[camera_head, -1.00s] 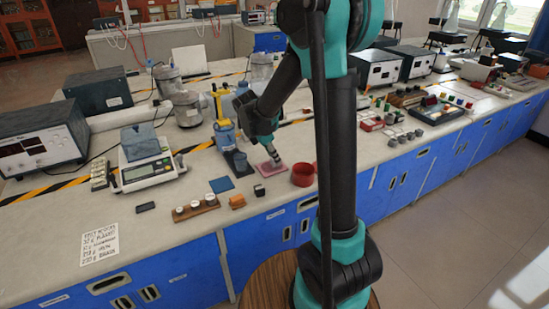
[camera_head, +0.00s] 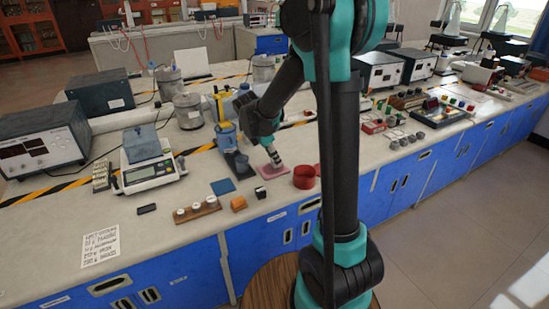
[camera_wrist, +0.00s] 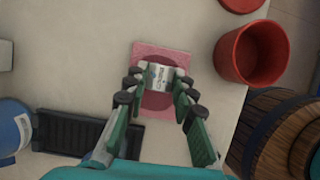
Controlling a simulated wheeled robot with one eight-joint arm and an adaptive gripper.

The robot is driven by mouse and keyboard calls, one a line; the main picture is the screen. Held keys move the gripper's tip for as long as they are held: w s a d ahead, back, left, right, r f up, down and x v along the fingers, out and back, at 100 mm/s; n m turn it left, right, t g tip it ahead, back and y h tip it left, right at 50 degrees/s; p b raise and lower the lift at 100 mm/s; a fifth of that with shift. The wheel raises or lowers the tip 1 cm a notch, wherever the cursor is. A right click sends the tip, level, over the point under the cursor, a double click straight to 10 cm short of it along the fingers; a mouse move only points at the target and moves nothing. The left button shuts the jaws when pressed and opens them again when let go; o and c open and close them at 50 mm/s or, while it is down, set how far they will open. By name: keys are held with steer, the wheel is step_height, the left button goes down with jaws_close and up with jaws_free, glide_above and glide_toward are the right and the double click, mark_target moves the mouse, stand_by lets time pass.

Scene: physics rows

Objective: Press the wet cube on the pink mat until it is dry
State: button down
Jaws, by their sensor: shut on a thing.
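The pink mat (camera_head: 263,170) lies flat on the pale bench top. It also shows in the wrist view (camera_wrist: 177,55), with a darker, damp-looking patch (camera_wrist: 150,101) around and below the cube. The cube (camera_wrist: 156,75) is whitish-silver with small dark and green marks. My gripper (camera_wrist: 155,84) is shut on it, one finger at each side, over the mat's middle. In the head view my gripper (camera_head: 275,157) points down at the mat, and the cube is too small to make out. I cannot tell whether the cube touches the mat.
A red cup (camera_head: 305,178) stands just right of the mat. A dark ribbed tray (camera_wrist: 82,137) and a blue container (camera_head: 226,135) are at its left. A blue square (camera_head: 222,186), an orange block (camera_head: 239,203) and a small black-and-white cube (camera_head: 260,191) lie in front.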

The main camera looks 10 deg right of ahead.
steer(key=shift+f, duration=0.55)
stand_by(1.1)
steer(key=shift+r, duration=0.1)
steer(key=shift+w+d+r, duration=0.1)
steer(key=shift+d+r, duration=0.2)
steer(key=shift+r, duration=0.3)
steer(key=shift+r, duration=0.1)
steer(key=shift+r, duration=2.4)
steer(key=shift+d, duration=0.1)
